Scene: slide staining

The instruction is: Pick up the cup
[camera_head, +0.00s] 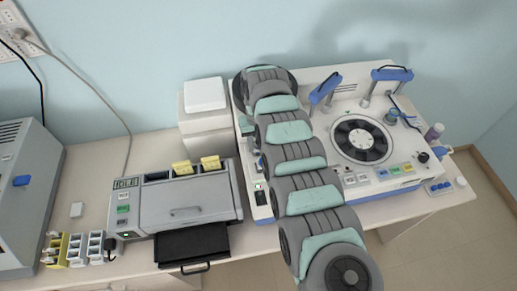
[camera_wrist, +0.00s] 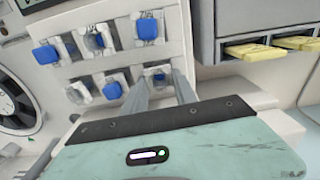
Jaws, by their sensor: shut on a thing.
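The fingers are shut on this cup, which sits at the lower right of a group of similar cups on the white panel. The cup's lower part is hard to see, so I cannot tell whether it is clear of its holder. In the head view my own arm hides the gripper and this cup.
Other blue-topped cups, such as one above (camera_wrist: 147,28) and one to the left (camera_wrist: 113,88), stand close by in the wrist view. A grey machine with yellow tabs (camera_head: 190,200) stands left of the white stainer with a round dark disc (camera_head: 361,138).

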